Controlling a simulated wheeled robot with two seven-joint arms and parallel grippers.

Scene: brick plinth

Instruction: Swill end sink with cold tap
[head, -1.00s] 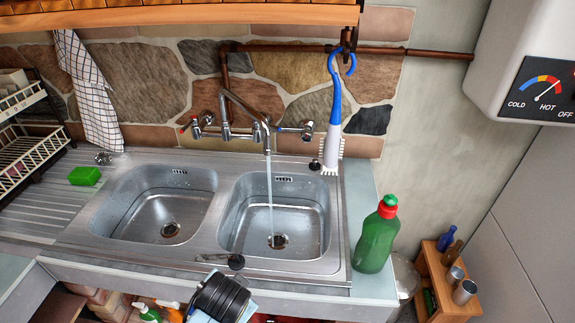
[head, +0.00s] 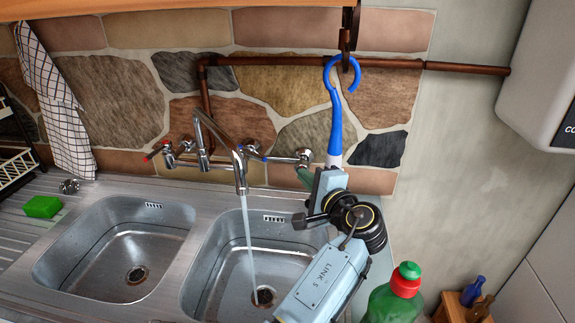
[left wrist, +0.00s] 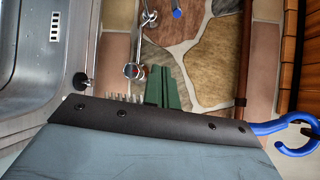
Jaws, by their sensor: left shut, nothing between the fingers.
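The end sink (head: 215,262) is the right-hand steel basin. A stream of water (head: 248,235) falls from the swivel spout (head: 238,168) into it near the drain (head: 264,296). The cold tap (head: 278,157) is a chrome valve on the wall with a blue-marked lever end (head: 250,149). Its chrome body also shows in the left wrist view (left wrist: 134,71). My left gripper (head: 304,176) has green fingers, shut and empty, just beside the right end of the cold tap. I cannot tell whether they touch. The fingers also show in the left wrist view (left wrist: 165,88). My right gripper is not in view.
A blue-handled brush (head: 335,105) hangs from the copper pipe (head: 270,61), close beside my left wrist. A green bottle (head: 395,298) stands right of the end sink. A green sponge (head: 42,207) lies by the left basin. A red-marked tap (head: 158,151) is left of the spout.

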